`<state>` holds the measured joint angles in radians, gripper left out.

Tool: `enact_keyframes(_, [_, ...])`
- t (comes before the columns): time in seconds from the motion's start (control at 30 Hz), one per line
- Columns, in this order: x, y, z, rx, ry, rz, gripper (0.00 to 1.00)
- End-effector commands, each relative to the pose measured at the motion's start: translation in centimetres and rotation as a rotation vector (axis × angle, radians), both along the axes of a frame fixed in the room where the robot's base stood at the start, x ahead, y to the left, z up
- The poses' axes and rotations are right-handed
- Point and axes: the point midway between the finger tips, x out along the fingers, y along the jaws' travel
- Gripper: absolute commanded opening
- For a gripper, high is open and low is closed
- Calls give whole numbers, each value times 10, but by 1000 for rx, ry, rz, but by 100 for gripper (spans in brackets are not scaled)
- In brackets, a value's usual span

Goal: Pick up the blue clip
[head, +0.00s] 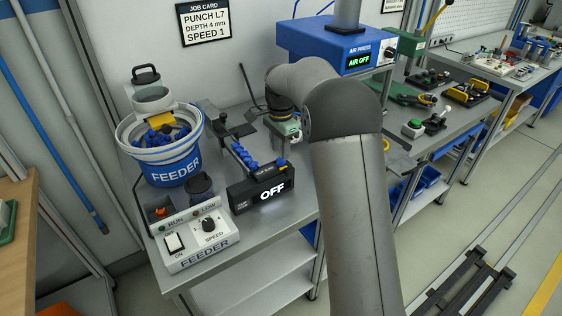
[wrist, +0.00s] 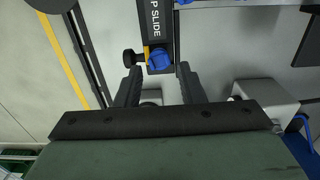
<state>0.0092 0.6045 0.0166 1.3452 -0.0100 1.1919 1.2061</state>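In the wrist view a blue clip (wrist: 160,60) sits at the end of the black clip slide (wrist: 157,22), with a yellow part beside it. My gripper (wrist: 157,75) is open, with its two dark fingers apart. The clip shows in the gap between the fingertips, seemingly a little beyond them; the exact distance is hard to tell. Nothing is held. In the head view a blue clip (head: 281,162) shows at the right end of the slide unit, and several blue clips (head: 244,156) lie in a row behind the OFF display (head: 272,188). My arm hides most of my gripper there.
The blue feeder bowl (head: 171,175) with blue clips inside stands left of the slide, with its control box (head: 200,236) in front. The blue air press (head: 337,47) reads AIR OFF at the back. A black knob (wrist: 131,58) sticks out left of the slide's end.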

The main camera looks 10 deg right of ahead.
Motion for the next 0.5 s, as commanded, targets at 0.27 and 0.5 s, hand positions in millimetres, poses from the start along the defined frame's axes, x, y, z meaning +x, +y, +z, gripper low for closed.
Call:
enact_keyframes(0.27, [-1, -1, -32, 0, 1, 1, 35])
enact_keyframes(0.5, [-1, -1, -33, 0, 0, 1, 33])
